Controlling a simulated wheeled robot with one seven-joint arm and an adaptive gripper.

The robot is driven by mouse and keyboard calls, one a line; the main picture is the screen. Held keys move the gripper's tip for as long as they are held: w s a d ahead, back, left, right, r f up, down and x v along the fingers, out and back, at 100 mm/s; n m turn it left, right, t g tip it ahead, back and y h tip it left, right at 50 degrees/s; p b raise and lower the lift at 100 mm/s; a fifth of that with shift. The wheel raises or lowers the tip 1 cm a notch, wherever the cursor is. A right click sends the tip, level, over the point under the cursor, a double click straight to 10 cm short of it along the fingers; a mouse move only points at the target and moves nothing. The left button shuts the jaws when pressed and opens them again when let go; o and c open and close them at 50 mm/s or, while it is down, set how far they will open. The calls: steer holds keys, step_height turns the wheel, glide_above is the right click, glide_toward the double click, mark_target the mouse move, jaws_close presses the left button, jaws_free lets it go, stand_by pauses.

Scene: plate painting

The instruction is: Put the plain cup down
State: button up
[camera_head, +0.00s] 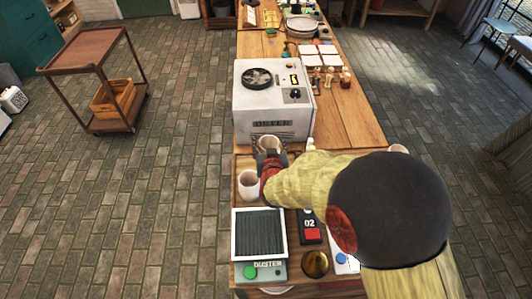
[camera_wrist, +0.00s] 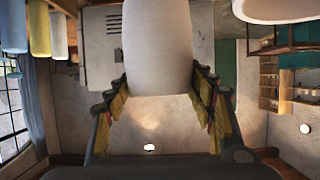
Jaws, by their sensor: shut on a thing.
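A plain pale cup (camera_head: 269,143) is held in my gripper (camera_head: 268,160), just in front of the white dryer box. In the wrist view the same cup (camera_wrist: 158,45) is white and unmarked on the side I see, between the two fingers of my gripper (camera_wrist: 160,82). The fingers press on it from both sides. In the head view the cup seems upright, with its rim up. Its base is hidden by my gripper, so I cannot tell whether it touches the wooden surface.
Another pale cup (camera_head: 250,185) stands close to the left of my gripper. The dryer box (camera_head: 272,105) stands right behind. In front are a duster unit (camera_head: 259,268), a device with a red button (camera_head: 311,228) and a brass round thing (camera_head: 316,263). A further cup (camera_head: 398,149) shows beyond my arm.

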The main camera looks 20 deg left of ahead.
mark_target(266, 147)
steer(key=shift+w+a+f, duration=0.3)
steer(key=shift+a+f, duration=0.3)
steer(key=shift+f, duration=0.15)
steer(key=shift+a+f+b, duration=0.1)
steer(key=shift+f+b, duration=0.8)
steer(key=shift+f, duration=0.7)
steer(key=shift+f, duration=0.1)
steer(key=shift+f, duration=0.1)
steer(key=o, duration=1.7)
steer(key=shift+o, duration=0.7)
